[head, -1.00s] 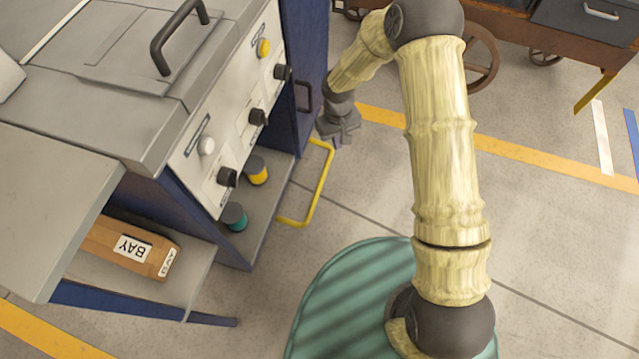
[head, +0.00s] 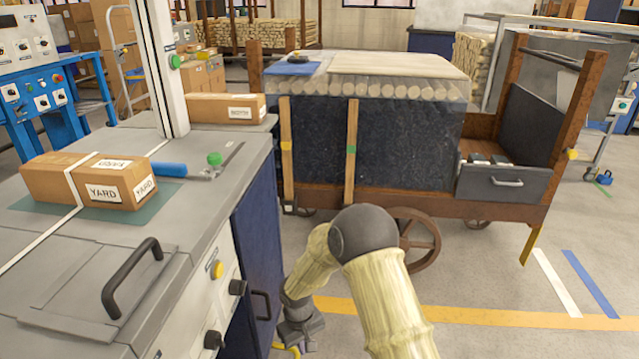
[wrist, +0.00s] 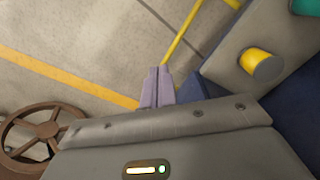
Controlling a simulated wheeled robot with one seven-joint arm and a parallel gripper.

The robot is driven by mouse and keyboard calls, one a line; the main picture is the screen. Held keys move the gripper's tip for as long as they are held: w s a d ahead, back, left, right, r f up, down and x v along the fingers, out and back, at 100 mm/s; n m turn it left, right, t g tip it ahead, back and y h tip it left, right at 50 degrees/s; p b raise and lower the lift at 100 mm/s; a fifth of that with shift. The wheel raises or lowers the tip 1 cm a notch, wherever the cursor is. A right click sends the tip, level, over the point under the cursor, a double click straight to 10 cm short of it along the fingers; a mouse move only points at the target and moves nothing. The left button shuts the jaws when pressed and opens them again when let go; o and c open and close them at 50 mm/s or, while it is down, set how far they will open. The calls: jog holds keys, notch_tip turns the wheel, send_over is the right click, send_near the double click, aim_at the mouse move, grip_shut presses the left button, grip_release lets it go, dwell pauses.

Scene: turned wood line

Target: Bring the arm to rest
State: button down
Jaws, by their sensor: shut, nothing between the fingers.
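My gripper (head: 301,335) hangs low at the end of my bent arm, in front of the machine's blue side in the head view. In the wrist view my gripper's two fingers (wrist: 157,86) lie side by side, shut, with nothing between them. Below them the wrist view shows bare floor and part of a yellow rail (wrist: 181,35). The fingers appear apart from everything around them.
The grey machine (head: 180,255) with knobs and a black handle (head: 132,277) stands left of my arm. A wooden cart (head: 385,200) with spoked wheels stands ahead. A YARD box (head: 90,181) lies on the machine top. Floor to the right is open, with a yellow line (head: 480,316).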

jog(key=s+d+r+m+t+p, duration=0.1)
jog(key=s+d+r+m+p, duration=0.1)
jog(key=d+r, duration=0.6)
jog(key=s+d+r+m+p, duration=0.15)
jog(key=d+r, duration=0.35)
jog(key=r, duration=0.5)
jog(key=s+d+r+m+t+p, duration=0.2)
jog(key=s+d+r+m+p, duration=0.15)
jog(key=s+d+r, duration=0.7)
notch_tip(320, 180, up, 38)
jog(key=a+p, duration=0.1)
jog(key=p, duration=3.6)
jog(key=shift+s+f+y, duration=0.15)
jog(key=shift+s+y, duration=0.05)
jog(key=shift+y, duration=0.1)
jog(key=shift+a, duration=0.1)
